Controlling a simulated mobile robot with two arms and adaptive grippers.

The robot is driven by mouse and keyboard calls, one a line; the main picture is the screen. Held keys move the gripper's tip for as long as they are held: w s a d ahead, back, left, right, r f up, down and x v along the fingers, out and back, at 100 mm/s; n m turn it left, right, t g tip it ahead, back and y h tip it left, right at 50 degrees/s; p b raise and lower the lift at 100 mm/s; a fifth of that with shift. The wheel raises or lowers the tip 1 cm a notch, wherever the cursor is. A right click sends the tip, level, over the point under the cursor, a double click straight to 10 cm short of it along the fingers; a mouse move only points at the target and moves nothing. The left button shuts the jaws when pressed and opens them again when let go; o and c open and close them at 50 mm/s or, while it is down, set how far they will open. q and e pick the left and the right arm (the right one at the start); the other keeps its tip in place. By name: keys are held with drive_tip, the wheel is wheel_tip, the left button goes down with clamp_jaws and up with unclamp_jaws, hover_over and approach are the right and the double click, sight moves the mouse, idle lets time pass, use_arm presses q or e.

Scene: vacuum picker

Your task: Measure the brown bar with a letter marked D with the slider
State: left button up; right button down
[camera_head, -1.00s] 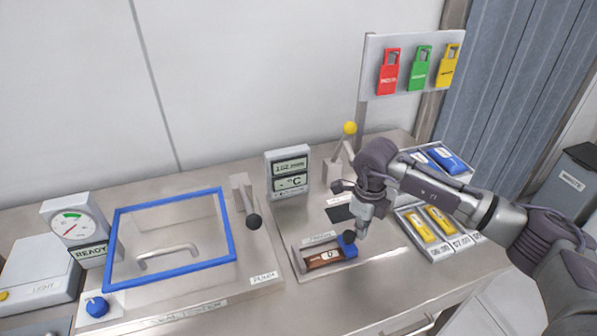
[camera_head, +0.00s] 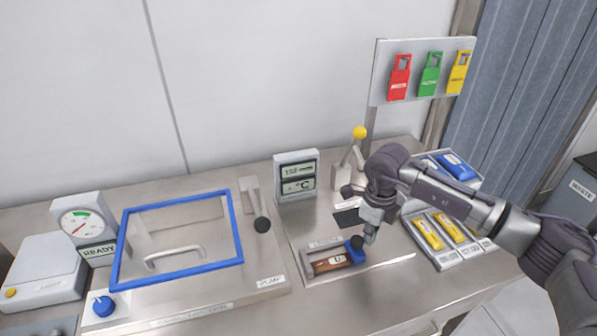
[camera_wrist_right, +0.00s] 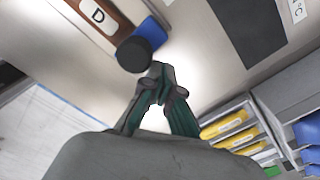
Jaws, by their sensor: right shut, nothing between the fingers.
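The brown bar (camera_head: 325,264) with a white label marked D lies in the measuring fixture on the bench. It also shows in the right wrist view (camera_wrist_right: 117,12). The blue slider (camera_head: 354,252) with a black knob (camera_wrist_right: 134,54) is at the bar's right end, close against it; I cannot tell whether they touch. My right gripper (camera_head: 369,238) is just right of the slider. In the right wrist view its fingertips (camera_wrist_right: 160,72) are together and empty, beside the black knob. My left gripper is not in view.
A display (camera_head: 298,175) with a °C readout stands behind the fixture, near a yellow-knobbed lever (camera_head: 360,133). A tray of yellow bars (camera_head: 447,256) is to the right. A blue-framed lid (camera_head: 240,225) with a handle is at left. Bare bench lies in front.

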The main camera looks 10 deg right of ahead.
drive_tip(key=shift+d+r, duration=0.1)
drive_tip(key=shift+d, duration=0.6)
wheel_tip(320, 180, up, 8)
drive_tip(key=p, duration=0.4)
idle(0.4)
